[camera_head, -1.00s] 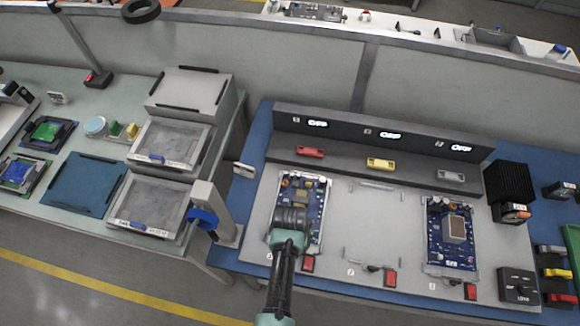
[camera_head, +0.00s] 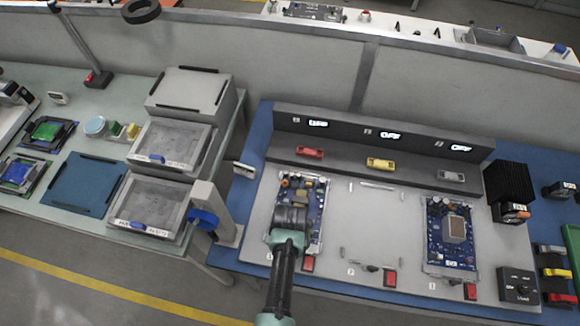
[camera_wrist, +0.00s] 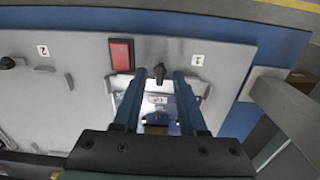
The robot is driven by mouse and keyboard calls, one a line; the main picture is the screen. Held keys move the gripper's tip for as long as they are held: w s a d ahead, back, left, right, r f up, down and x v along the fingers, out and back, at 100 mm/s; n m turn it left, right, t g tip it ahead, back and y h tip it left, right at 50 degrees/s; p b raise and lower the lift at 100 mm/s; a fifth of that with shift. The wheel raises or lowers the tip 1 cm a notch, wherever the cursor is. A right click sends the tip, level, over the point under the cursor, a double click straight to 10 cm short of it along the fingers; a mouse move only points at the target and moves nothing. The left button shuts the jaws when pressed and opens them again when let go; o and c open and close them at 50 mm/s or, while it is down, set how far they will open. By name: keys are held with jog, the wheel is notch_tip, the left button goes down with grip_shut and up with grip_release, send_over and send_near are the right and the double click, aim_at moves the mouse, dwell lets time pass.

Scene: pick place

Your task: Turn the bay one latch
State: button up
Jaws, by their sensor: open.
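The bay one latch (camera_wrist: 158,72) is a small black knob on the grey fixture in the wrist view. It sits between the red switch and the upside-down label "1". My gripper (camera_wrist: 158,80) is open, with one finger on each side of the latch. I cannot tell whether the fingers touch it. In the head view my gripper (camera_head: 287,238) is over the front of bay one, and my arm hides the latch there. The blue circuit board (camera_head: 318,195) lies in bay one, partly covered by my gripper.
A red switch (camera_head: 308,263) is just right of my gripper. Bay two is empty, with its own red switch (camera_head: 390,278). Bay three holds another blue board (camera_head: 436,228). Several displays along the back read OFF. A grey post (camera_head: 226,232) with a blue part stands at left.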

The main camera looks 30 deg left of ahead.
notch_tip(320, 180, up, 13)
dwell(0.6)
jog(key=shift+w, duration=0.1)
dwell(0.3)
